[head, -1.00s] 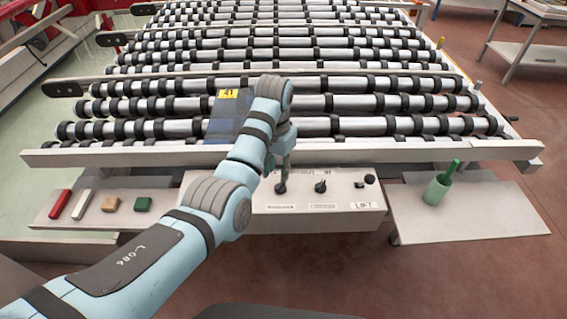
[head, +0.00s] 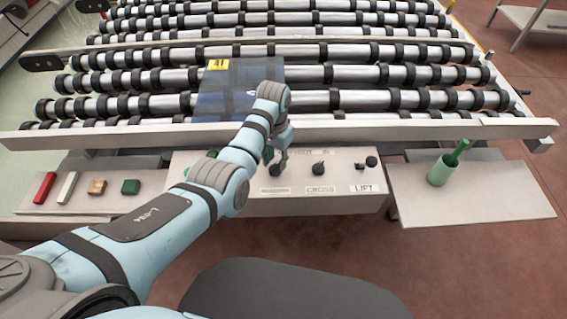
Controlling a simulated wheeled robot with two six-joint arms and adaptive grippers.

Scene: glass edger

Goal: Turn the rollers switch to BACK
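The control panel (head: 345,200) is a pale box at the front of the roller table. It carries a dark knob (head: 277,171) at left, a second dark knob (head: 318,169) above a label that seems to read CROSS, and a dark control (head: 371,162) above the LIFT label. The label under the left knob is too small to read, so I cannot tell which is the rollers switch from its text. My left gripper (head: 278,158) points down just above the left knob, at or touching it. My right gripper is out of view.
A dark blue glass pane with a yellow tag (head: 217,64) lies on the rollers. A green cup (head: 438,172) holding a green stick stands on the right shelf (head: 500,195).

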